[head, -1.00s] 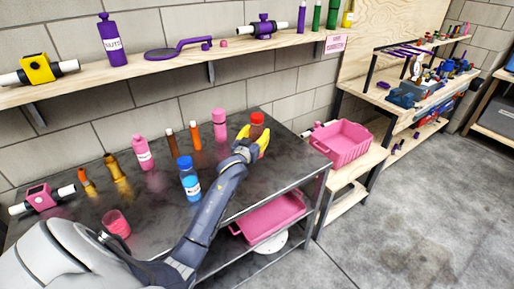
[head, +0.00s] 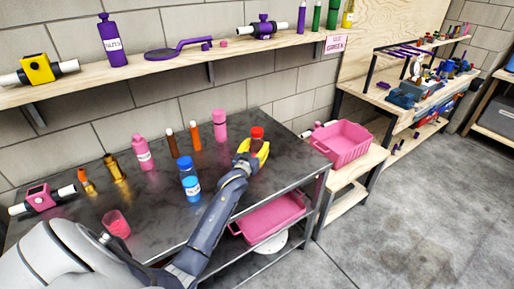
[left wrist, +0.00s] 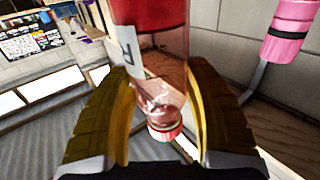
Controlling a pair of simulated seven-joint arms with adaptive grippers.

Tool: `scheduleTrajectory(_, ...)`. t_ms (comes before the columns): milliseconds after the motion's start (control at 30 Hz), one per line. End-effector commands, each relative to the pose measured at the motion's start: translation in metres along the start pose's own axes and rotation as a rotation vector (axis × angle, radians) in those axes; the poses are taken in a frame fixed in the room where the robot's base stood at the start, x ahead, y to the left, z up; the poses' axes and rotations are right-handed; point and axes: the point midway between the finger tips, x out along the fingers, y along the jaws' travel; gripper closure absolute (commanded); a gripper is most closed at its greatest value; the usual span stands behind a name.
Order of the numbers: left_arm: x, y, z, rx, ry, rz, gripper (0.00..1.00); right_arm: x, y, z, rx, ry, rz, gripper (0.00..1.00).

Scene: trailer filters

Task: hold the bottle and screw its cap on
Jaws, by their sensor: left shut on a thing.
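A bottle with a red top (head: 257,133) is between the yellow fingers of my left gripper (head: 254,148), at the right end of the dark metal table. The gripper is shut on this bottle. In the left wrist view the bottle (left wrist: 150,62) is clear, with a white label and a red part at the upper edge. I cannot tell whether the cap is screwed tight. The bottle's lower part is hidden by the fingers in the head view. My right gripper is not in view.
On the table (head: 165,225) stand a blue bottle (head: 189,183), pink bottles (head: 143,152), brown and orange tubes (head: 195,136) and a pink cup (head: 116,223). A pink crate (head: 342,145) stands to the right. The table's front right is clear.

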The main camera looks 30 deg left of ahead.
Motion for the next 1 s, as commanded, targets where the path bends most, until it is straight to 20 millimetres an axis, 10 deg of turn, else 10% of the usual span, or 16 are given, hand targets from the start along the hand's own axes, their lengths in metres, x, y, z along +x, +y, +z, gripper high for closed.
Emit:
scheduleTrajectory(533,0.0,0.0002,0.007,-0.001,0.001,0.0,1.0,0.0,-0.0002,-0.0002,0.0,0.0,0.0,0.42)
scheduleTrajectory(567,-0.0001,0.0002,0.0072,-0.001,0.001,0.0,0.45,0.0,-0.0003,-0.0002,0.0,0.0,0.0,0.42)
scheduleTrajectory(733,-0.0001,0.0002,0.0069,-0.001,0.001,0.0,0.26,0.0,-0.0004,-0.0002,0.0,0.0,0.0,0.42)
scheduleTrajectory(1000,0.0,0.0002,0.0056,0.0,0.001,0.0,0.26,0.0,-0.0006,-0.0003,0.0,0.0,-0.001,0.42)
